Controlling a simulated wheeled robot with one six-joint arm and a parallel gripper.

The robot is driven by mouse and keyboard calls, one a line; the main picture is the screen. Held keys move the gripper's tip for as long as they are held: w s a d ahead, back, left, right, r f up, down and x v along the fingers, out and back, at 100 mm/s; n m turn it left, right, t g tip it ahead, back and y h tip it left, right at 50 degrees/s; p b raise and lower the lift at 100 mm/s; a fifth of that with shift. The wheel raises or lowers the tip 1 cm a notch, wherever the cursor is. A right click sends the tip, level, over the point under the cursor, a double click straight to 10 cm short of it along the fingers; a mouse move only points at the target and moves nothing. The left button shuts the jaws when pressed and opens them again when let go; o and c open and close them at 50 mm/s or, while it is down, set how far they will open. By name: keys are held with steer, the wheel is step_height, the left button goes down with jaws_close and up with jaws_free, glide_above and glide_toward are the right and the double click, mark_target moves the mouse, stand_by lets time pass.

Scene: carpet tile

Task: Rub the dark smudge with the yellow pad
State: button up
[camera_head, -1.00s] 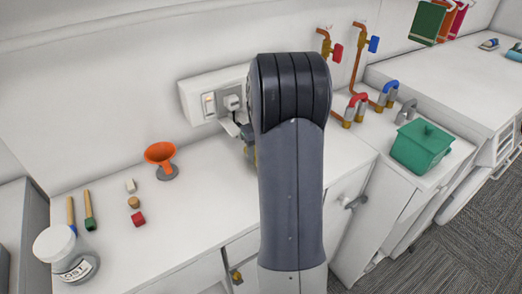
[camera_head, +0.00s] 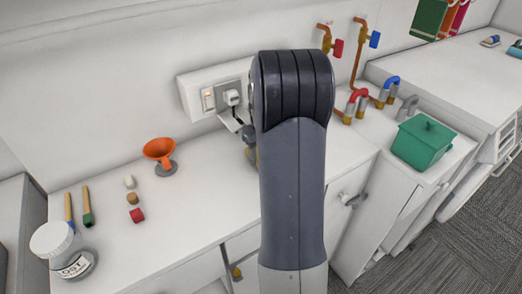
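I see neither the yellow pad nor the dark smudge as such in the head view. My own dark grey arm link stands upright across the middle of the picture and covers part of the white counter (camera_head: 205,200). A small grey and tan piece (camera_head: 250,152) peeks out at the link's left edge, above the counter. I cannot tell what it is.
A wall socket (camera_head: 208,98) is behind. A green lidded box (camera_head: 422,143) and pipes are right.

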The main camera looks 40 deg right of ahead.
steer(key=shift+s+r, duration=0.1)
steer(key=shift+s, duration=1.15)
steer(key=shift+s+a+f+b, duration=0.1)
steer(key=shift+s+b, duration=0.15)
steer(key=shift+s, duration=0.75)
steer(key=shift+s+a+f+b, duration=0.1)
steer(key=shift+s+b, duration=0.1)
steer(key=shift+s, duration=0.75)
steer(key=shift+s+a, duration=0.1)
steer(key=shift+s, duration=1.6)
steer(key=shift+w, duration=0.1)
